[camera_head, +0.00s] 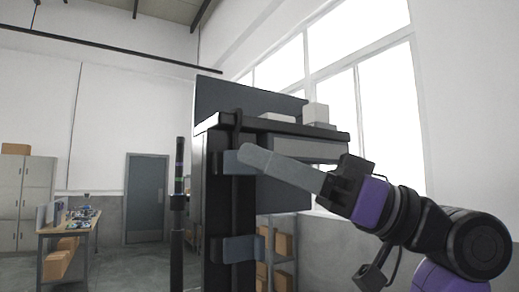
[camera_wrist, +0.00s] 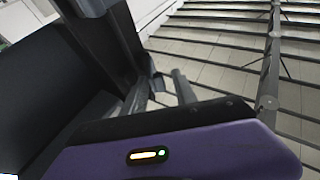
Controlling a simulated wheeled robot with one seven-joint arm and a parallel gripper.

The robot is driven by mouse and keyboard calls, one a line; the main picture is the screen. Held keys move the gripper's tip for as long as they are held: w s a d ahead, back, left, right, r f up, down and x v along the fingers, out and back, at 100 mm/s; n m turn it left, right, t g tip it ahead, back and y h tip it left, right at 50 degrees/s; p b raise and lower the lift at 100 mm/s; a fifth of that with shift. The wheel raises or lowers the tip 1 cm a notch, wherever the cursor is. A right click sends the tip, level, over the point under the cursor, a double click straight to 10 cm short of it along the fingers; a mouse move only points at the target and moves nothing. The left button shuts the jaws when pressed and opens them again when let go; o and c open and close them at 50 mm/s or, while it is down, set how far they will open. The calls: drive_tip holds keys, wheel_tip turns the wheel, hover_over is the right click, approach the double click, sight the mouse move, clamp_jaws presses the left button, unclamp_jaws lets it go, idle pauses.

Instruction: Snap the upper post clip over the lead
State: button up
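The dark post (camera_head: 243,205) stands upright under the raised desk top in the head view. The upper post clip (camera_head: 230,163) is a blue-grey band on the post, partly covered at its right by my fingers. A similar lower clip (camera_head: 238,249) sits further down. The lead (camera_head: 237,124) shows as a thin black line near the top of the post; its course behind the clip is unclear. My gripper (camera_head: 256,156) reaches in from the right, its fingertips at the upper clip. In the wrist view my gripper (camera_wrist: 161,94) has its fingers apart, with no held object visible between them.
The desk top (camera_head: 270,123) carries pale boxes (camera_head: 315,113) above my fingers. A thin dark pole (camera_head: 178,215) stands left of the post. A shelf with cartons (camera_head: 283,245) is behind, and a workbench (camera_head: 70,228) is far left. Open floor lies between.

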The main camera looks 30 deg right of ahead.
drive_tip(key=shift+w+a+r, duration=0.15)
drive_tip(key=shift+w+a, duration=0.1)
drive_tip(key=shift+a, duration=0.05)
clamp_jaws()
drive_tip(key=g, duration=0.1)
drive_tip(key=n+g+y+b, duration=0.1)
drive_tip(key=y+b, duration=0.1)
drive_tip(key=shift+w+d+f+n+g, duration=0.2)
drive_tip(key=shift+w+d+n+g, duration=0.1)
drive_tip(key=shift+n+g, duration=0.1)
drive_tip(key=shift+w+d+r+n+g+y+b, duration=0.15)
drive_tip(key=shift+n+g+y+b, duration=0.35)
drive_tip(key=shift+g, duration=0.8)
drive_tip(key=shift+w+d+n+g+y+b, duration=0.15)
drive_tip(key=shift+n+g+y, duration=0.35)
drive_tip(key=shift+n+g, duration=0.6)
